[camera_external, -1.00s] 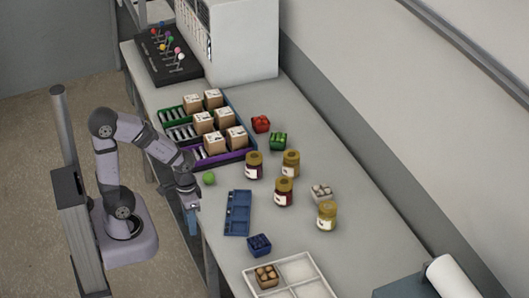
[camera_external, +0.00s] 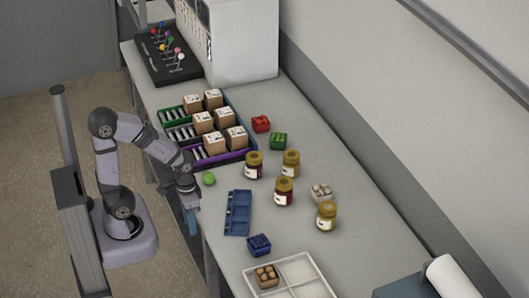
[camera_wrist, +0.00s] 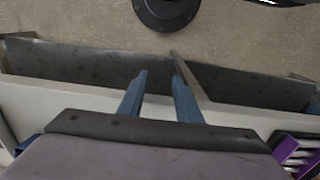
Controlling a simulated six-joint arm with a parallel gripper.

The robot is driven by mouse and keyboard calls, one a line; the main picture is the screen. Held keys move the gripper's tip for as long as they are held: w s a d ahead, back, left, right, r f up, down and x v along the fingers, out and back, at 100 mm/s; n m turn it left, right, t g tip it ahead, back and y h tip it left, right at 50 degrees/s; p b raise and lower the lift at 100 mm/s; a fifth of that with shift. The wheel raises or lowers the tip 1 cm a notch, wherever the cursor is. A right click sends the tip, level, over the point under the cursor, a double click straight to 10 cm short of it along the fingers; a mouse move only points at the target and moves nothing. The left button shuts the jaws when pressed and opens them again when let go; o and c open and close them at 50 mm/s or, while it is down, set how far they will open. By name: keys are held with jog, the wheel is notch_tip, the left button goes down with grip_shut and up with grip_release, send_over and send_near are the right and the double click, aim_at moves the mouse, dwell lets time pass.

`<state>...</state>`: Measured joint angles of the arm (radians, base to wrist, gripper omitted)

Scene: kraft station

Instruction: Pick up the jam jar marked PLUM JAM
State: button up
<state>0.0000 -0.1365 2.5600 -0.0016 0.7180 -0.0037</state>
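Several jam jars with gold lids stand upright on the bench in the external view. Two hold dark red contents: one at the back left (camera_external: 254,166) and one in the middle (camera_external: 284,193). Two look amber: one at the back (camera_external: 291,164) and one at the right (camera_external: 327,217). Their labels are too small to read, so I cannot tell which says PLUM JAM. My gripper (camera_external: 191,220) hangs at the bench's near edge, left of the jars and apart from them. In the wrist view its blue fingers (camera_wrist: 158,76) are apart with nothing between; no jar shows there.
A green ball (camera_external: 209,179) and a blue tray (camera_external: 237,213) lie between my gripper and the jars. Small punnets, a blue one (camera_external: 259,244) and a red one (camera_external: 261,123) among them, sit around. A white divided tray (camera_external: 318,286) is in front; boxes stand in racks behind.

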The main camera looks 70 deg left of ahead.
jog(key=o, duration=0.9)
